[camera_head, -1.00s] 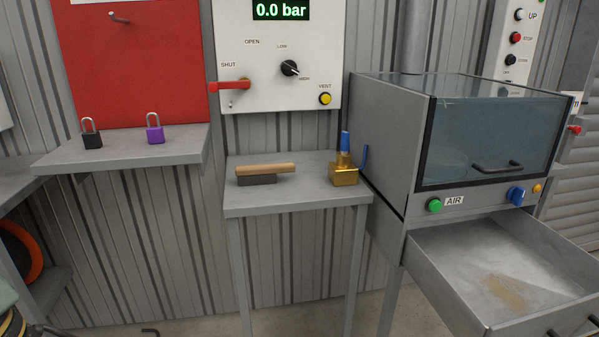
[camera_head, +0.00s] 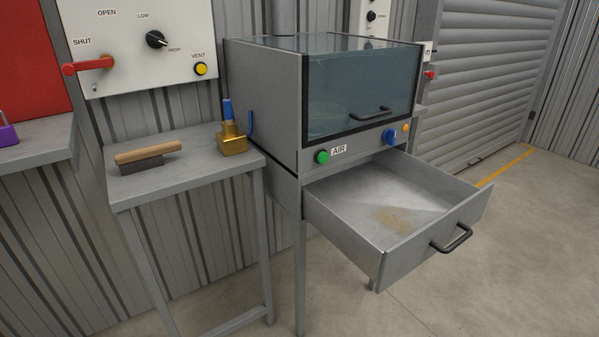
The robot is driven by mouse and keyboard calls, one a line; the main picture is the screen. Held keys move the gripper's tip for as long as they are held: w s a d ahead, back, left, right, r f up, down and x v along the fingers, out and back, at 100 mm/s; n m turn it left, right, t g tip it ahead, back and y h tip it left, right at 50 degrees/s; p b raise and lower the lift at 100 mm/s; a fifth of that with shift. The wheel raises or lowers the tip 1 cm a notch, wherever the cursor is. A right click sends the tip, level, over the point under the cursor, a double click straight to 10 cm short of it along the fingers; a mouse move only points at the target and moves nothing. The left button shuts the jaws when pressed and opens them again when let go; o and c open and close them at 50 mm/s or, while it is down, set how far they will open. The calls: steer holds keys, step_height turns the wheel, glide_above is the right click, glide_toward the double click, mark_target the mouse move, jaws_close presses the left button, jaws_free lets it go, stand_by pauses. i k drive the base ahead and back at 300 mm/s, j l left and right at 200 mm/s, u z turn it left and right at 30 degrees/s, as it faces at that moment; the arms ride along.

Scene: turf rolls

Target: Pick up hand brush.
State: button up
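The hand brush (camera_head: 147,154) lies on a small grey metal table (camera_head: 190,168). It has a light wooden handle on top and a dark grey bristle block below. It lies near the left side of the tabletop, with open space around it. My gripper is not in view.
A brass valve with a blue handle (camera_head: 232,141) stands on the table's right side. Right of the table is a grey cabinet with a glass front (camera_head: 360,90). Its drawer (camera_head: 335,228) is pulled out, with brown debris inside. Floor at the right is clear.

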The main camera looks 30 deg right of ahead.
mark_target(136, 160)
steer(key=i+l+u, duration=0.2)
steer(key=i, duration=0.25)
steer(key=i+l+u, duration=0.2)
steer(key=i, duration=0.2)
steer(key=i+l+u, duration=0.2)
steer(key=i, duration=0.2)
